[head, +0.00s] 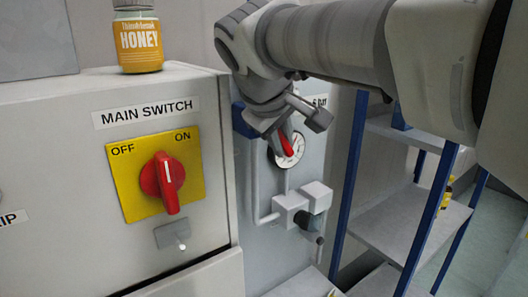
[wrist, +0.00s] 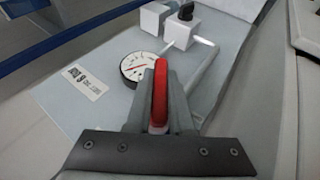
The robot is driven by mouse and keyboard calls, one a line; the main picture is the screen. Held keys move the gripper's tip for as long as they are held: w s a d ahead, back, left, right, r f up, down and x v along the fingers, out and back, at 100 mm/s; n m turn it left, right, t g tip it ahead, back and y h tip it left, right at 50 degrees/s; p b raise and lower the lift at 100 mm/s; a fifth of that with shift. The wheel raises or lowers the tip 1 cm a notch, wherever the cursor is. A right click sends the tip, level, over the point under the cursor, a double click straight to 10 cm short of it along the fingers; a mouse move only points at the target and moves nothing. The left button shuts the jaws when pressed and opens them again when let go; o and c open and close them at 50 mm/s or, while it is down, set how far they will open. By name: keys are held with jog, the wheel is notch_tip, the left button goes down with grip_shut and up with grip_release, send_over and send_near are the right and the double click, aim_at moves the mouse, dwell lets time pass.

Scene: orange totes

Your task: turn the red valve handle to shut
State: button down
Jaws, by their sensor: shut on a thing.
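The red valve handle (wrist: 160,95) shows in the wrist view as a long red bar between the two fingers of my gripper (wrist: 160,100). My gripper is shut on it, and the fingers hide part of its sides and its base. In the head view the red handle (head: 286,143) shows at the fingertips of my gripper (head: 283,130), partly covered by them. A round white gauge (head: 292,150) is just behind the handle. The gauge also shows in the wrist view (wrist: 138,68), left of the fingers.
A grey cabinet with a yellow main switch plate (head: 120,180) and red knob (head: 162,182) stands at left. A honey jar (head: 138,40) is on top. Below the gauge are pipes and a grey block (head: 290,203). Shelves with blue posts (head: 430,215) stand at right.

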aim_at(288, 141)
jog(key=shift+w+d+r+t+h+b, duration=0.1)
jog(key=shift+r+t+h+b, duration=0.05)
jog(key=shift+t+h+b, duration=0.15)
dwell(0.4)
jog(key=c, duration=0.8)
grip_release()
jog(key=r, duration=0.4)
jog(key=shift+d+r+p, duration=0.4)
jog(key=s+d+r, duration=0.3)
jog(key=d+r, duration=0.3)
jog(key=d, duration=0.4)
jog(key=shift+s+d, duration=0.2)
jog(key=shift+s, duration=0.15)
jog(key=shift+r, duration=0.1)
